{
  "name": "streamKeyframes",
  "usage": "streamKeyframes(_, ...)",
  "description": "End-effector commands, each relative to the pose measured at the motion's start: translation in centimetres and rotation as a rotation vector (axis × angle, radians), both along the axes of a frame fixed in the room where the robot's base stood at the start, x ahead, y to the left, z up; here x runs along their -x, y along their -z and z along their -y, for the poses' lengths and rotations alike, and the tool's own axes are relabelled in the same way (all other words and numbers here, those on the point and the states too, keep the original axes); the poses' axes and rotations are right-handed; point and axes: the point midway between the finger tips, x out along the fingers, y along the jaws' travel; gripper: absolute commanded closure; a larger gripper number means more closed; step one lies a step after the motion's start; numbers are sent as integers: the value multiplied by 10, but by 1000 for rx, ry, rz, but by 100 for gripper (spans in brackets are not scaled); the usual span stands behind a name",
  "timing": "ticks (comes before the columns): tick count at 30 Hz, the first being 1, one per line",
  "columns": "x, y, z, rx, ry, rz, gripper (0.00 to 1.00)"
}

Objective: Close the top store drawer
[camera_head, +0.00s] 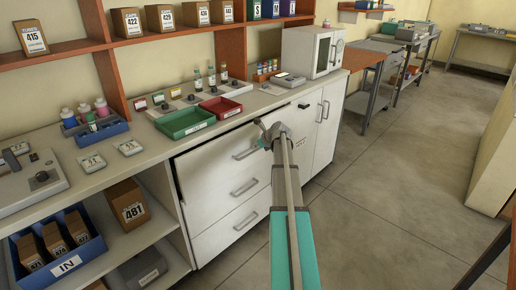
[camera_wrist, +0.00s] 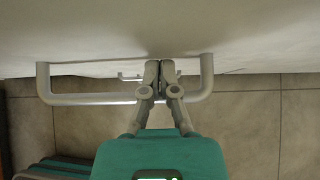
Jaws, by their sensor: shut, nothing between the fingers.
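The top store drawer (camera_head: 210,162) is the uppermost white front of the cabinet under the counter. It stands slightly proud, with a dark gap along its upper and left edges. Its grey bar handle (camera_head: 246,153) also shows in the wrist view (camera_wrist: 90,99). My gripper (camera_head: 268,132) is at the right part of this drawer front, near the handle's right end. In the wrist view my gripper (camera_wrist: 159,66) is shut and empty. Its fingers cross over the handle bar, with the tips at or very near the white front (camera_wrist: 250,35). Exact contact cannot be told.
Two lower drawers (camera_head: 225,190) lie beneath, and a white cupboard (camera_head: 325,120) with upright handles stands to the right. Green (camera_head: 184,122) and red (camera_head: 221,107) trays sit on the counter above. The floor (camera_head: 390,190) to the right is clear.

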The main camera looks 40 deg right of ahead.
Motion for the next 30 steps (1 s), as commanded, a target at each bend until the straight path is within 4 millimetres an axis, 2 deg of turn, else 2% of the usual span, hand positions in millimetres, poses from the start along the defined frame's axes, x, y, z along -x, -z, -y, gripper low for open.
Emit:
streamKeyframes(6, 6, 0, 9, 0, 13, 0, 100)
streamKeyframes(17, 11, -2, 14, 1, 20, -1, 100)
streamKeyframes(30, 26, -28, 13, 0, 16, -1, 100)
